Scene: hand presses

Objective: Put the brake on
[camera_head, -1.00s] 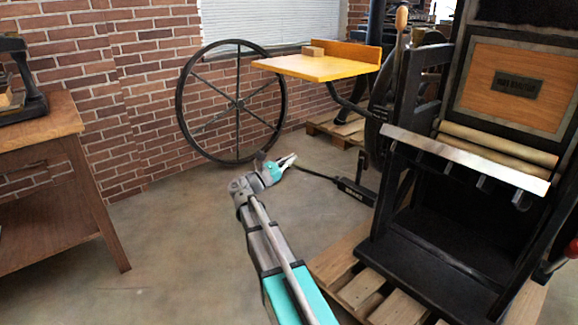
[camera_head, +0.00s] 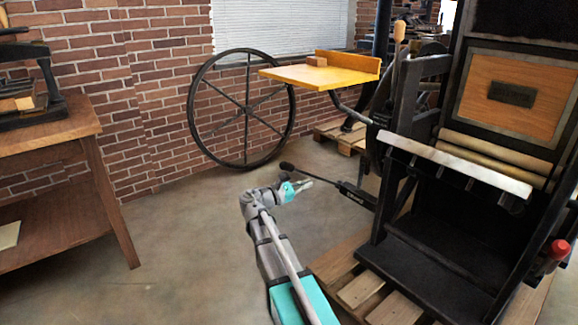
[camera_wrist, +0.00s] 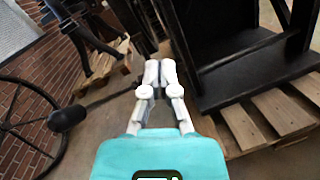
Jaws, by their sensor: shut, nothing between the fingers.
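A black lever with a dark rounded knob (camera_head: 287,167) sticks out low to the left from the press, with a black labelled bar (camera_head: 356,195) at its press end. The label is too small to read surely. My gripper (camera_head: 306,183), white-fingered with a teal body, is shut and empty, just in front of the lever near its knob. In the wrist view the fingertips (camera_wrist: 160,70) are together, and the knob (camera_wrist: 67,118) lies to their left, apart from them. The lever's rod runs up and right, partly behind the fingers.
The black press (camera_head: 440,235) stands on a wooden pallet (camera_head: 362,289) at right. A large spoked wheel (camera_head: 193,110) stands by the brick wall, near a yellow board (camera_head: 315,76). A wooden table (camera_head: 60,135) is at left. The floor between is clear.

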